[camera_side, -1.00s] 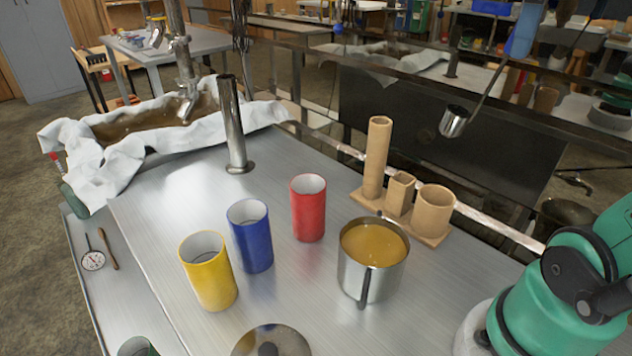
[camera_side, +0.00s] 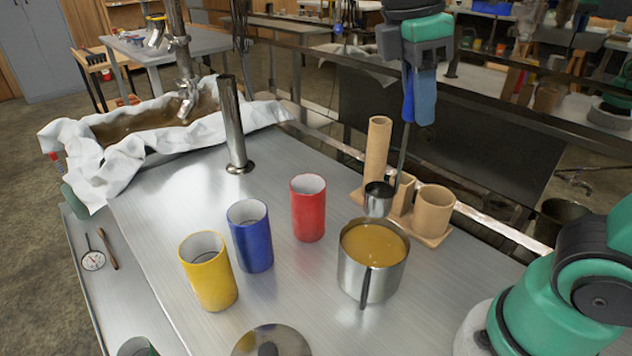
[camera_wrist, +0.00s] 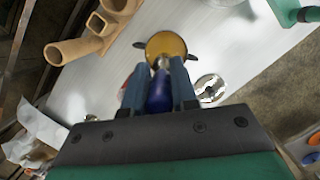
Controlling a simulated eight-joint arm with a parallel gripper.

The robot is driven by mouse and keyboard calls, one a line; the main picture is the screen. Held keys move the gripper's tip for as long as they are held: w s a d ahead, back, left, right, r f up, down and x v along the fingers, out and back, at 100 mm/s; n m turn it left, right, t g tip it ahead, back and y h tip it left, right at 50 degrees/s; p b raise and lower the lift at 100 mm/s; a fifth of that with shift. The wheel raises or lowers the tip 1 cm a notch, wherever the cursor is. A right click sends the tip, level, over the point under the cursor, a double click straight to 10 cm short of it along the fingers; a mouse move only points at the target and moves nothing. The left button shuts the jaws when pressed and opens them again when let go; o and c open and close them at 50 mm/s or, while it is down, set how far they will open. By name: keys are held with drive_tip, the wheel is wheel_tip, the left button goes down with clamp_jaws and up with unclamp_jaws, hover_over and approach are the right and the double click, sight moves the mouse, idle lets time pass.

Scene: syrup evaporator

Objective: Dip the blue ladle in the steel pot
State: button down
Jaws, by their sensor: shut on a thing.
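My gripper (camera_side: 420,100) is shut on the blue handle of the ladle, pointing down; in the wrist view the fingers (camera_wrist: 160,88) clasp the blue ladle's handle (camera_wrist: 158,96). The ladle's thin shaft hangs down to a small steel cup (camera_side: 379,200). The cup appears just above the back rim of the steel pot (camera_side: 357,280), not in the liquid. The pot stands upright on the table and holds amber liquid (camera_side: 375,247). In the wrist view the pot (camera_wrist: 166,46) lies beyond the fingertips, its liquid partly hidden by the ladle.
A wooden holder with several tubes (camera_side: 433,212) stands close behind the pot. Red (camera_side: 308,212), blue (camera_side: 250,240) and yellow (camera_side: 208,275) cups stand left of it. A round lid (camera_side: 270,342) lies in front. A steel pipe (camera_side: 232,125) rises farther back.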

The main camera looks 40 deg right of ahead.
sight(398, 177)
drive_tip(key=shift+a+f, duration=0.2)
drive_tip(key=shift+f, duration=0.1)
drive_tip(key=shift+w+a+f+x, duration=0.1)
drive_tip(key=shift+w+a+x, duration=0.2)
drive_tip(key=shift+x, duration=1.55)
drive_tip(key=shift+w+a+f+x, duration=0.1)
drive_tip(key=shift+w+a+x, duration=0.2)
drive_tip(key=shift+x, duration=1.6)
drive_tip(key=shift+w+a+f+x, duration=0.1)
drive_tip(key=shift+w+a+x, duration=0.2)
drive_tip(key=shift+x, duration=1.55)
drive_tip(key=shift+s, duration=0.1)
drive_tip(key=shift+r, duration=0.1)
drive_tip(key=shift+s+d+r+v, duration=0.1)
drive_tip(key=shift+s+d+v, duration=0.2)
drive_tip(key=shift+v, duration=1.4)
drive_tip(key=shift+s+d+r+v, duration=0.15)
drive_tip(key=shift+d+v, duration=0.15)
drive_tip(key=shift+v, duration=1.35)
drive_tip(key=shift+s+d+v, duration=0.25)
drive_tip(key=shift+v, duration=1.45)
